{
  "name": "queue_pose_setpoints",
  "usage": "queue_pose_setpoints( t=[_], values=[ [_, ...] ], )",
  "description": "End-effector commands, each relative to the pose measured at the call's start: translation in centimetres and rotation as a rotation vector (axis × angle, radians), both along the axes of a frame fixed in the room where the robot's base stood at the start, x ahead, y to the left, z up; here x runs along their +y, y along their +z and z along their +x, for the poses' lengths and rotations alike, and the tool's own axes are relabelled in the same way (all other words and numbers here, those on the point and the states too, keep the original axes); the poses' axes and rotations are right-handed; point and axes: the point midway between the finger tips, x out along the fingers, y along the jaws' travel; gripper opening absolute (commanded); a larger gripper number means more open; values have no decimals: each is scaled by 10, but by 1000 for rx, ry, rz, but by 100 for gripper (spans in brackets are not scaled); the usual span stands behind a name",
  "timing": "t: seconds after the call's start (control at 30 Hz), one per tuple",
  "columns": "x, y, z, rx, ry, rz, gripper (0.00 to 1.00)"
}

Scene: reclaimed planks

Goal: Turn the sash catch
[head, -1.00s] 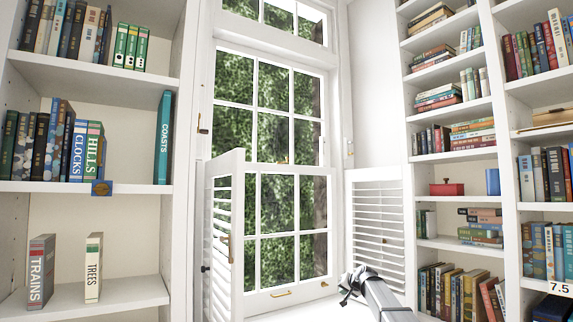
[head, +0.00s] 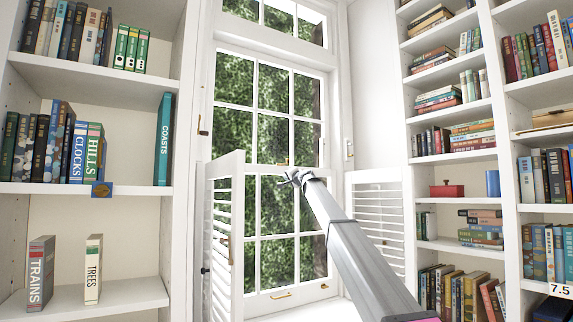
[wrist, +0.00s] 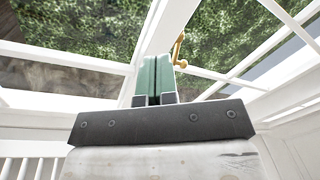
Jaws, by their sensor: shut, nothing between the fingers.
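The sash catch (wrist: 180,52) is a small brass piece with a crank-like lever. In the wrist view it is at the window's white meeting rail, just right of my fingertips. In the head view my gripper (head: 287,177) is at the height of the meeting rail (head: 262,169), in front of the window, and largely hides the catch. In the wrist view my gripper (wrist: 158,62) shows two green fingers closed together with nothing between them. The catch's lower part is close beside the right finger; I cannot tell if they touch.
A half-open louvred shutter (head: 228,215) stands left of the window, another (head: 377,215) to the right. A brass pull (head: 281,295) is on the lower sash. Bookshelves flank both sides. The space before the glass is otherwise clear.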

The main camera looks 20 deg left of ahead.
Motion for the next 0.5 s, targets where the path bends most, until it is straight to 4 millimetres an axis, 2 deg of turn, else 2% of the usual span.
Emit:
queue_pose_setpoints(
  t=[0.03,0.1,0.2,0.33,0.5],
  values=[
    [11,24,2,-9,5,26,0],
    [20,48,-2,-15,11,55,0],
    [28,69,-4,-21,16,85,0],
    [32,82,-7,-25,18,103,0],
    [32,83,-8,-25,20,105,0]
  ],
)
